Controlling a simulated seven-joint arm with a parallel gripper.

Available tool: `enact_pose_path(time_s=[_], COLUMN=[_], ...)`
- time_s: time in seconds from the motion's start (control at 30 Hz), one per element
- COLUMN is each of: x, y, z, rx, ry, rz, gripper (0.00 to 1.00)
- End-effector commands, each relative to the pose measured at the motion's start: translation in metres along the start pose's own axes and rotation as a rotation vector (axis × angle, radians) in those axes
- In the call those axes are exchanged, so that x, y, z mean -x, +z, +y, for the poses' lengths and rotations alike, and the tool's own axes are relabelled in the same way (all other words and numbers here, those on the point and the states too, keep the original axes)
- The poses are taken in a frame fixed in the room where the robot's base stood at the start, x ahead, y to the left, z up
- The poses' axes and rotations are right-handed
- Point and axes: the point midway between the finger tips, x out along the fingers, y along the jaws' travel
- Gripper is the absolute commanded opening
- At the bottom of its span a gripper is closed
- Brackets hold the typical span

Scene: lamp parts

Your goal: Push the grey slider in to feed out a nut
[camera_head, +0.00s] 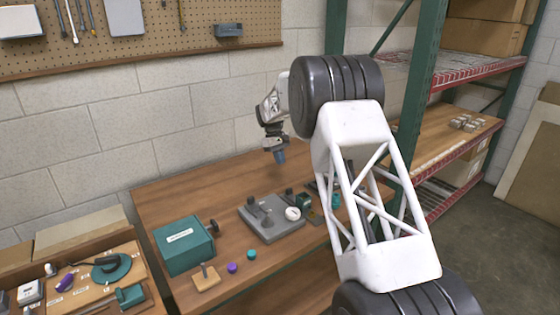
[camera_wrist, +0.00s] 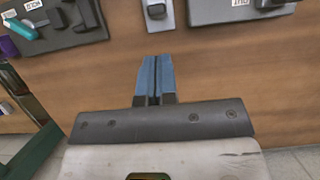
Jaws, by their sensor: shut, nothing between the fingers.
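A teal box (camera_head: 184,246) with a pale label stands on the wooden table. A dark grey knobbed piece (camera_head: 214,227) sticks out at its right side and may be the slider; I cannot tell for sure. No nut can be made out. My gripper (camera_head: 280,158) is above the back of the table, to the right of the box and apart from it. Its blue fingers also show in the wrist view (camera_wrist: 154,80), pressed together with nothing between them. The teal box cannot be made out in the wrist view.
A grey plate (camera_head: 283,232) with grey parts and a white ring (camera_head: 293,213) lies right of the box. A purple piece (camera_head: 232,268), a teal piece (camera_head: 252,254) and a wooden block (camera_head: 206,284) are in front. A parts board (camera_head: 82,288) is at left.

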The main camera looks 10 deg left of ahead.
Motion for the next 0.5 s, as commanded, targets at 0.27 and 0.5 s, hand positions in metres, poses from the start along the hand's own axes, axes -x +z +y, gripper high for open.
enact_pose_path(time_s=[0.27,0.5], x=[0.003,0.013], y=[-0.011,-0.035], z=[-0.002,-0.006], rx=[0.001,0.002], ry=[0.000,0.000], rz=[-0.001,-0.002], gripper=[0.00,0.00])
